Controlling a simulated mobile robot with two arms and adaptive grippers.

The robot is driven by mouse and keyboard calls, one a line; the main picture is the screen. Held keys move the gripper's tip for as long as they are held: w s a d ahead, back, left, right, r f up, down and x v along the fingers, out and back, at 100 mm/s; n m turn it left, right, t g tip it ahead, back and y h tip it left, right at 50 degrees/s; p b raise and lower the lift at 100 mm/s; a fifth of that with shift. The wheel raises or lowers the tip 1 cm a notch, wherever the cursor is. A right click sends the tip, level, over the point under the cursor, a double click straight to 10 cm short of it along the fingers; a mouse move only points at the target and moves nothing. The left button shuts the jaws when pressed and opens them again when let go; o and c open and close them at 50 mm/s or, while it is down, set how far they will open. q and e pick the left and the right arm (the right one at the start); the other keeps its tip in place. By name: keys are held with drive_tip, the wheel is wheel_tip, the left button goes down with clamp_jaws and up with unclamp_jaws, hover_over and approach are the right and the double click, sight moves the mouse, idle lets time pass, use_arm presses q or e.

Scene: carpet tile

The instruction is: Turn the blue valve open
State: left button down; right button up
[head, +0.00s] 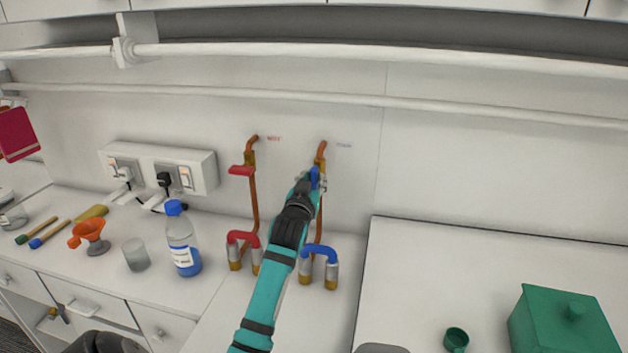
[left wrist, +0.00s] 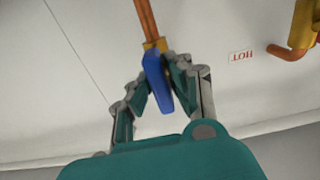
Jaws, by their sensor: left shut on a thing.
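The blue valve (head: 315,178) is a blue lever on a copper pipe (head: 321,152) against the back wall. It also shows in the left wrist view (left wrist: 157,80), its lever lying between the finger pads. My left gripper (head: 309,184) reaches up to it and is shut on the blue lever; the wrist view shows the fingers (left wrist: 160,85) on both sides of it. The gripper hides part of the valve in the head view. My right gripper is not seen clearly in either view.
A red valve (head: 241,171) sits on the pipe to the left. Below are a red-handled fitting (head: 243,237) and a blue-handled fitting (head: 320,251). A bottle (head: 182,240), a cup (head: 136,254) and a socket box (head: 160,166) are left; a green box (head: 562,335) is right.

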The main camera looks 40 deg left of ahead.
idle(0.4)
use_arm(q)
drive_tip(key=c, duration=1.3)
unclamp_jaws()
drive_tip(key=v, duration=1.2)
